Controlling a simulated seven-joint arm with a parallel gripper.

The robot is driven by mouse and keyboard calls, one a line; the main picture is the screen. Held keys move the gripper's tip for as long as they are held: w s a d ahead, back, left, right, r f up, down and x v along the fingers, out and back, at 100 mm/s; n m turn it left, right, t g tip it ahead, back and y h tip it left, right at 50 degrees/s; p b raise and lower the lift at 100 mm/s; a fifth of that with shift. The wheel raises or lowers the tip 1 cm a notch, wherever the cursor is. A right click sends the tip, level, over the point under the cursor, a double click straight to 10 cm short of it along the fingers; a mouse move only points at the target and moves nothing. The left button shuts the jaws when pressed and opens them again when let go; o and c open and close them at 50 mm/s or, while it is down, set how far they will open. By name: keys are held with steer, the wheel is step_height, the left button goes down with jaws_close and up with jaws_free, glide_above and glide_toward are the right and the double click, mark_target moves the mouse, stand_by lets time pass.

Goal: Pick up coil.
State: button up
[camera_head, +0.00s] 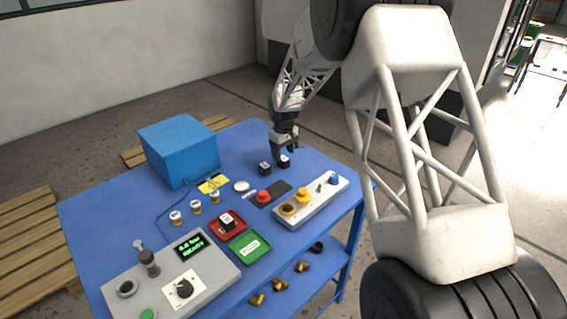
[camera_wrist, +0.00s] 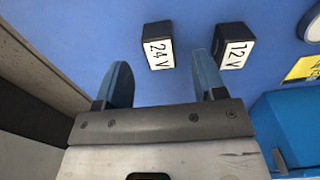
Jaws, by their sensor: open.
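Two black coil blocks with white labels stand on the blue table. The 24 V coil (camera_wrist: 158,45) is just ahead of the gap between my fingertips in the wrist view. In the head view this coil (camera_head: 284,161) is just under my gripper (camera_head: 289,147). The 12 V coil (camera_wrist: 235,45) is to its right in the wrist view, beyond the right finger; it also shows in the head view (camera_head: 264,169). My gripper (camera_wrist: 162,78) is open, with nothing between its fingers. A similar dark block with a white label (camera_head: 227,220) sits in the red tray (camera_head: 214,231).
A blue box (camera_head: 180,150) stands at the table's back left. A white button panel (camera_head: 312,203) is on the right, and a grey control console (camera_head: 170,275) is at the front. A green tray (camera_head: 250,248) and small brass-coloured parts (camera_head: 196,207) lie between. The back corner is mostly clear.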

mark_target(284, 158)
steer(key=shift+f, duration=1.85)
steer(key=c, duration=1)
steer(key=shift+c, duration=0.2)
steer(key=shift+r, duration=5)
steer(key=shift+s, duration=0.1)
steer(key=shift+s+d+r, duration=0.1)
steer(key=shift+s+d, duration=1.9)
steer(key=shift+s, duration=0.75)
steer(key=shift+s+d+r, duration=0.1)
steer(key=shift+s+d, duration=1.9)
steer(key=shift+s, duration=0.75)
steer(key=shift+s+d+r, duration=0.1)
steer(key=shift+s+d, duration=1.9)
steer(key=shift+s, duration=0.75)
